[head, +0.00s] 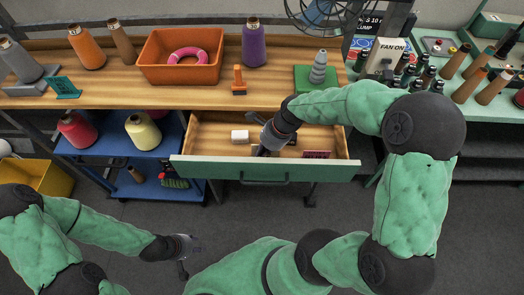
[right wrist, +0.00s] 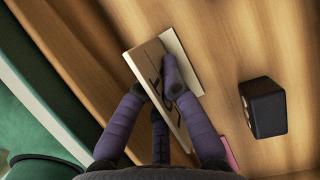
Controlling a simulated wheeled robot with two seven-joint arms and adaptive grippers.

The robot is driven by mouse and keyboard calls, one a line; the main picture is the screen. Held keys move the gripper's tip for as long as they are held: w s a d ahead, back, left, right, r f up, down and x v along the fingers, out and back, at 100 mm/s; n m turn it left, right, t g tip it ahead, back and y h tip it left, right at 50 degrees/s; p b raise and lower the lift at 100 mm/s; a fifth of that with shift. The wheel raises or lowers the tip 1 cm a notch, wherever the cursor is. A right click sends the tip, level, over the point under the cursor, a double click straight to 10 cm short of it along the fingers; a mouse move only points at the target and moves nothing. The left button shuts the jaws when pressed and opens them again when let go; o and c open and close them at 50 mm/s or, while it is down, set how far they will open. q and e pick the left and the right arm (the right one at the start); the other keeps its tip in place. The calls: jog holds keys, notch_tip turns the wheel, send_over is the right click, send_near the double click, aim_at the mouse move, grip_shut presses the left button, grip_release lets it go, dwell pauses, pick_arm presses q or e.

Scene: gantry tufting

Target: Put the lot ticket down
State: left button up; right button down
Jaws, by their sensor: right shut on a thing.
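My right gripper (head: 262,150) reaches down into the open drawer. In the right wrist view its fingers (right wrist: 165,100) are shut on a pale tan, card-like piece with dark marks and a cream side, which I take as the lot ticket (right wrist: 148,62). It is tilted, close over the wooden drawer floor; whether it touches is unclear. In the head view the fingers largely hide what they hold. My left gripper (head: 188,256) is open and empty, low over the floor.
The drawer (head: 215,170) also holds a black block (right wrist: 263,107) and a magenta card (head: 317,154). Its left part is bare. On the bench above stand an orange bin (head: 181,70), thread cones, an orange stand (head: 239,80) and a green block with grey discs (head: 318,72).

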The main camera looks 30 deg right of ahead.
jog(key=shift+f, duration=0.15)
jog(key=c, duration=1.4)
grip_release()
jog(key=p+v, duration=0.3)
jog(key=v, duration=0.9)
jog(key=shift+r, duration=0.25)
